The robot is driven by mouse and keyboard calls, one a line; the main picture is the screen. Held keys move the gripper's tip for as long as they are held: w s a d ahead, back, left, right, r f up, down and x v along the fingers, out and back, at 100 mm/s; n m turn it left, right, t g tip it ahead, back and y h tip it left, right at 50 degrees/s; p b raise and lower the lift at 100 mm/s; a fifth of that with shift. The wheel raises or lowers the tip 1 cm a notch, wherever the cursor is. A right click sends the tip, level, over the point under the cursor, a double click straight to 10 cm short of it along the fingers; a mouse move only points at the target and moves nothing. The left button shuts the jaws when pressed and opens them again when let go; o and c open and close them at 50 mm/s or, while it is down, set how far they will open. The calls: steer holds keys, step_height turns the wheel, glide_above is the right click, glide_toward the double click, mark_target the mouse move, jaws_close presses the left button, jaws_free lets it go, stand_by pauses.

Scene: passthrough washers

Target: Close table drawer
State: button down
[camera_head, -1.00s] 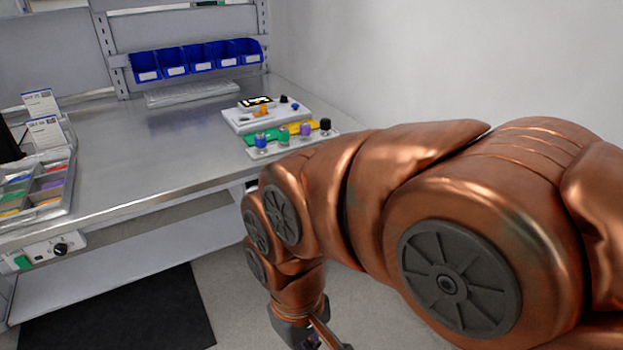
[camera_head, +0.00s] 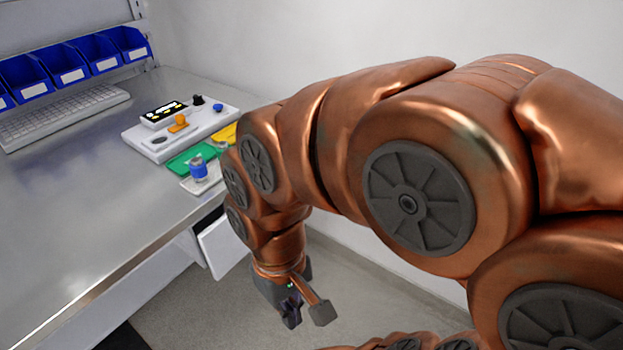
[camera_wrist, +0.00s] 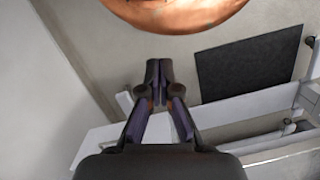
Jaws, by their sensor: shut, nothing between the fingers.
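The metal table (camera_head: 95,215) fills the left of the head view. A white panel (camera_head: 225,243), which looks like the drawer's front, sticks out below the tabletop, just left of my forearm. Part of it is hidden by my arm, so how far it is open is unclear. My gripper (camera_head: 292,312) hangs low, to the right of this panel and apart from it in the picture. In the wrist view my gripper (camera_wrist: 158,72) has its fingertips together and empty. A white surface (camera_wrist: 98,146), possibly the drawer, shows behind and left of the fingers.
On the tabletop are a white control box (camera_head: 180,128), a green tray (camera_head: 192,158), a keyboard (camera_head: 65,117) and blue bins (camera_head: 65,62). A black mat (camera_wrist: 248,64) lies on the floor. Bare floor (camera_head: 190,310) surrounds my gripper; a wall (camera_head: 300,45) stands behind.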

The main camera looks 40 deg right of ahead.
steer(key=w+f+m+t+y+b, duration=0.2)
steer(key=w+f+m+y+b, duration=0.25)
steer(key=w, duration=0.55)
steer(key=w+f+m+t+y+b, duration=0.25)
steer(key=w+m+b, duration=0.3)
steer(key=w, duration=0.35)
steer(key=w+d+f+m+t+y+b, duration=0.1)
steer(key=w+d+f+m+t+b, duration=0.35)
steer(key=w+d+m, duration=0.7)
steer(key=s+d+f+m+t+h+b, duration=0.1)
steer(key=d+f+m+t+h+b, duration=0.2)
steer(key=d, duration=0.7)
steer(key=s+d+f+m+t+h+b, duration=0.15)
steer(key=d+f+m, duration=0.3)
steer(key=d, duration=0.45)
steer(key=s+d+f+m+t+h+b, duration=0.1)
steer(key=d+f+m+t, duration=0.25)
steer(key=d, duration=0.65)
steer(key=w+a+f+g+b, duration=0.1)
steer(key=w+a+f+b, duration=0.1)
steer(key=w, duration=1.1)
steer(key=shift+a+m, duration=0.35)
steer(key=shift+a, duration=0.25)
steer(key=shift+f, duration=0.1)
